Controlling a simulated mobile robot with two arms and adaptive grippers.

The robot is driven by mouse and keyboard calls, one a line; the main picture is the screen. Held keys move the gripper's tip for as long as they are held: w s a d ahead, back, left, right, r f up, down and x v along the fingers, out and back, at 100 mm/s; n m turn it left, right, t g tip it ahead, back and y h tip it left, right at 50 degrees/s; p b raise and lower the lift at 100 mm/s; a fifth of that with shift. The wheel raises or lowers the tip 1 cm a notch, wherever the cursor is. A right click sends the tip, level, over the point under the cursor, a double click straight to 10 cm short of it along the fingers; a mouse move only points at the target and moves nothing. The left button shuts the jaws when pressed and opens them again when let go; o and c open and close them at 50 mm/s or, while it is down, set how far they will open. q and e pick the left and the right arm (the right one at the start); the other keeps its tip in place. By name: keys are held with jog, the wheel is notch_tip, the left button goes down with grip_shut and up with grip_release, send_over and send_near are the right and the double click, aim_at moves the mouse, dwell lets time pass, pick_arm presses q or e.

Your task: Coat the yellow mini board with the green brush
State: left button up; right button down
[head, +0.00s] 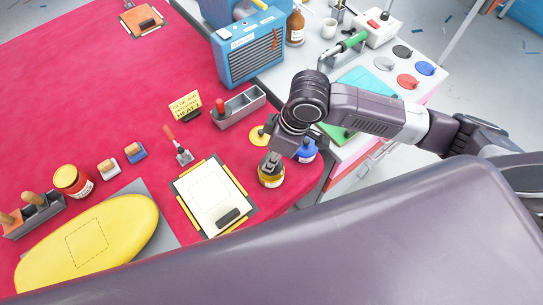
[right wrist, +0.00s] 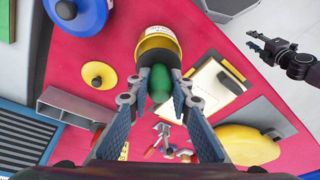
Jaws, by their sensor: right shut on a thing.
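The yellow mini board (head: 88,243) lies on a grey mat (head: 160,237) at the lower left of the head view, with a dashed rectangle on its top. It also shows at the right of the right wrist view (right wrist: 250,145). My right gripper (right wrist: 160,82) is shut on the green brush (right wrist: 160,86), of which only the rounded green handle shows. Its bristles are hidden. In the head view the gripper is right over a yellow-labelled jar (head: 271,181); I cannot tell how deep the brush sits in it. My left gripper (right wrist: 256,43) shows only in the right wrist view, open and empty.
A clipboard (head: 212,198) lies between board and jar.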

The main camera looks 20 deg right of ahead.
jog(key=shift+s+f+p, duration=0.1)
jog(key=shift+p, duration=0.2)
dwell(1.3)
notch_tip(320, 180, up, 7)
jog(key=p, duration=0.9)
dwell(0.8)
